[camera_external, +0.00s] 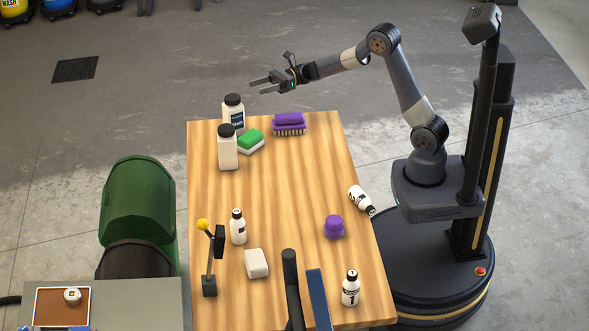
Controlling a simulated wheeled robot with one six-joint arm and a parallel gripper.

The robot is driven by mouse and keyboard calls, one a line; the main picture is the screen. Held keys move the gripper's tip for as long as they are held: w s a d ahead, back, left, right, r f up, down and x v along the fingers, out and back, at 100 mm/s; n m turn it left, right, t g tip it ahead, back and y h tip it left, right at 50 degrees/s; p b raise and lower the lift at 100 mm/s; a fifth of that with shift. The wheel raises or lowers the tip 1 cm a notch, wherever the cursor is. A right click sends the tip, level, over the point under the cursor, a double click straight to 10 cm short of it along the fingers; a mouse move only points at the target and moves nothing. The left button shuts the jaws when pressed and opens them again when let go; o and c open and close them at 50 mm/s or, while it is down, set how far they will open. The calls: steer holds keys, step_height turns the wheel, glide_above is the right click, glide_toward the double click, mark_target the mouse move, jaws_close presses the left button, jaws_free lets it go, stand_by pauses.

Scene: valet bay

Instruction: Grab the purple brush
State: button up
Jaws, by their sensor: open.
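The purple brush (289,121) lies on the wooden table near its far edge, with its purple back up and pale bristles down. My gripper (262,84) is open and empty. It shows above and a little left of the brush in the picture, apart from it, with its fingers pointing left. Its exact height over the table is hard to tell from this one view.
A purple round item (334,227) and a tipped bottle (360,199) are nearer. The table (290,180) is clear in the middle.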

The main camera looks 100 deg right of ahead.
steer(key=s+a+n+g+h+p, duration=0.25)
steer(key=s+n, duration=0.65)
steer(key=n, duration=0.8)
steer(key=s+a+n+g+h+p, duration=0.1)
steer(key=s+a+n+h+p, duration=0.2)
steer(key=s+n, duration=1)
steer(key=n, duration=0.3)
glide_toward(294, 115)
steer(key=w, duration=0.1)
steer(key=shift+t+h, duration=0.25)
steer(key=shift+h, duration=0.2)
steer(key=b+x, duration=0.1)
steer(key=x, duration=0.4)
steer(key=shift+w+a+f+b, duration=0.15)
steer(key=shift+w+f+b, duration=0.15)
steer(key=shift+w, duration=0.05)
steer(key=x, duration=0.2)
steer(key=b+x, duration=0.1)
steer(key=x, duration=0.1)
steer(key=shift+f, duration=0.45)
steer(key=shift+w+f, duration=0.1)
steer(key=shift+w, duration=0.3)
steer(key=shift+c, duration=0.5)
